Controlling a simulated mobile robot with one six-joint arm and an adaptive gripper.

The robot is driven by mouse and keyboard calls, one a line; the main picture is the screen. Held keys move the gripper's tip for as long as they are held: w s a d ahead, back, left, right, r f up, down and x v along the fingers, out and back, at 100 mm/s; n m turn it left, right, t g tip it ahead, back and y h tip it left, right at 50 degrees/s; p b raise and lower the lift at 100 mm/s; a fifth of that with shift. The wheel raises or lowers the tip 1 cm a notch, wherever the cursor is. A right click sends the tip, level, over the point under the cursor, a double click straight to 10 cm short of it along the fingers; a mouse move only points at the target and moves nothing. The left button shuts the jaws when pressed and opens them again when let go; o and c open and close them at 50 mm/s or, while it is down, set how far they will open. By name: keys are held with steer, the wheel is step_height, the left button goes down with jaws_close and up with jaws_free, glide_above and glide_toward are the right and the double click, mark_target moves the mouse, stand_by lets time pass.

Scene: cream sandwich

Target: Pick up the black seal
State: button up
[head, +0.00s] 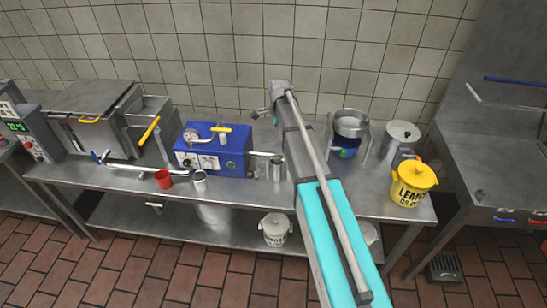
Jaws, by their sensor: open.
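I cannot make out a black seal for certain in the head view. My arm reaches from the bottom right up over the middle of the metal table (118,188). My gripper (258,113) shows small and grey beside the arm's far end, above and behind the blue machine's right side. It is open, and I see nothing held in it. The arm hides part of the tabletop between the blue machine (213,150) and the metal pot (351,124).
A red cup (163,179) and a metal cup (200,181) stand at the table's front edge. A yellow lidded bucket (411,186) stands at the right end. A grey counter (490,150) lies to the right. A white bucket (275,229) is on the lower shelf.

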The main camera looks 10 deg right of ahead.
steer(key=shift+f, duration=0.1)
steer(key=b, duration=0.9)
glide_above(277, 157)
steer(key=f, duration=0.8)
steer(key=shift+s+d+f, duration=0.2)
steer(key=shift+s+f, duration=0.05)
steer(key=shift+f, duration=0.1)
steer(key=f+b, duration=0.3)
steer(key=shift+w+a+f, duration=0.2)
steer(key=shift+a+f, duration=0.05)
steer(key=shift+f+b, duration=0.75)
steer(key=shift+b, duration=0.2)
steer(key=shift+f, duration=0.25)
stand_by(0.4)
